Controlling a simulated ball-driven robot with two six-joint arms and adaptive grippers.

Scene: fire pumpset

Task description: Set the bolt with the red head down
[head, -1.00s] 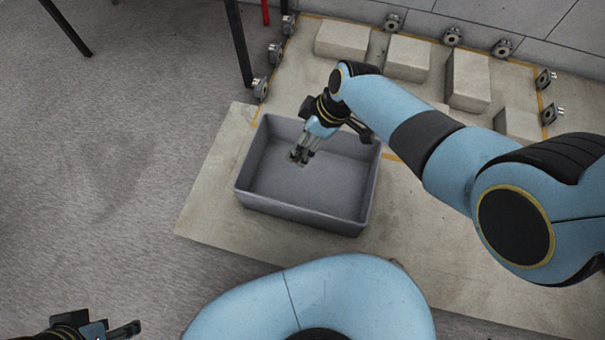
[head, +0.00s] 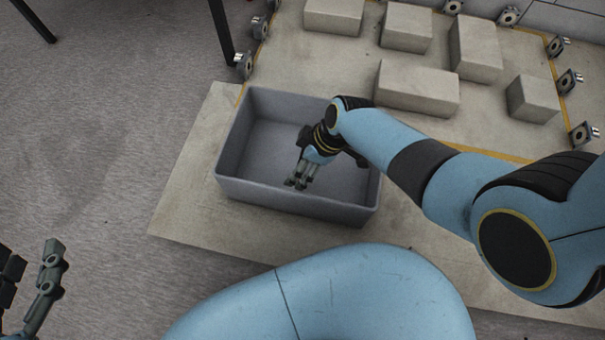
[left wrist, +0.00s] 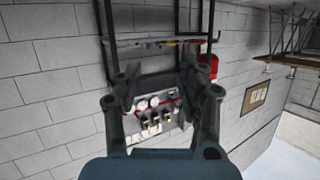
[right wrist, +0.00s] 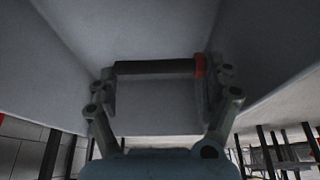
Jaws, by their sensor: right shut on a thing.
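The bolt with the red head shows in the right wrist view as a dark shaft (right wrist: 155,67) lying crosswise, its red head (right wrist: 200,66) at the right end. My right gripper (right wrist: 158,85) is shut on it. In the head view the right gripper (head: 299,183) points down over the grey bin (head: 290,203), closer to its near wall, and the bolt cannot be made out there. I cannot tell whether the bolt touches the bin. My left gripper (head: 30,270) is open and empty at the lower left; its spread fingers show in the left wrist view (left wrist: 165,85).
The bin stands on a pale slab (head: 185,200). Several concrete blocks (head: 418,88) and metal fittings (head: 570,80) are behind it. A dark table leg (head: 222,35) stands near the bin's far left. The floor at left is clear.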

